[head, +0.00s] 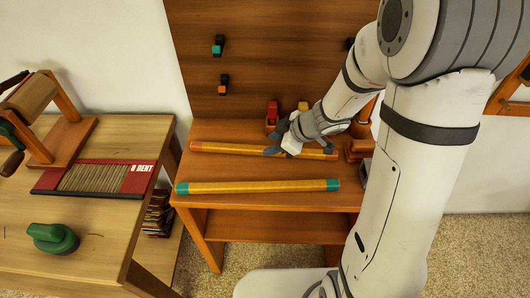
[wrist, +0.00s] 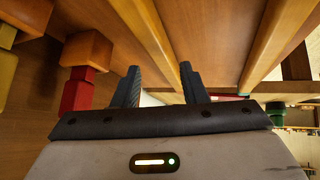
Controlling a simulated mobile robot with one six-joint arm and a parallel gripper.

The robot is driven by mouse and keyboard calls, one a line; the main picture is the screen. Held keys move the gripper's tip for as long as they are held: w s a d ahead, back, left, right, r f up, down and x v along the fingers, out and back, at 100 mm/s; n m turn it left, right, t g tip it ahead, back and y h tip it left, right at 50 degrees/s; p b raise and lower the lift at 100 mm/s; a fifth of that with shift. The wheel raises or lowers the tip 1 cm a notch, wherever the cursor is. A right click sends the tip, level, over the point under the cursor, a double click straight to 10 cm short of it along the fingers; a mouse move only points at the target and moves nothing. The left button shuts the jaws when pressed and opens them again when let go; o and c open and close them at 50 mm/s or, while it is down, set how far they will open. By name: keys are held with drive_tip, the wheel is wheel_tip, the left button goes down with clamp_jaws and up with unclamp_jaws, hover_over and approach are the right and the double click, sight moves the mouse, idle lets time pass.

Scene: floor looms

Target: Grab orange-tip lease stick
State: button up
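The orange-tip lease stick (head: 235,149) lies along the back of the small wooden table, an orange tip showing at each end. My gripper (head: 284,147) is over its middle to right part and hides some of it. In the wrist view my gripper (wrist: 160,68) has its two dark fingers apart, with a long wooden bar (wrist: 153,35), apparently this stick, running between them in the picture. I cannot tell whether the fingers are around it or above it. The teal-tip lease stick (head: 260,187) lies nearer the front, apart from the gripper.
A red block-like object (head: 272,112) and a yellow one (head: 303,107) stand behind the stick. An upright wooden back panel (head: 270,60) with pegs rises there. The left table holds a red reed (head: 95,179), a green object (head: 53,238) and a wooden winder (head: 60,130).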

drive_tip(key=b+x, duration=0.1)
drive_tip(key=x, duration=0.3)
drive_tip(key=shift+d+f+b, duration=0.1)
drive_tip(key=shift+f+b, duration=0.15)
drive_tip(key=shift+b, duration=0.1)
drive_tip(key=shift+s, duration=0.1)
drive_tip(key=shift+r, duration=0.1)
drive_tip(key=c, duration=0.8)
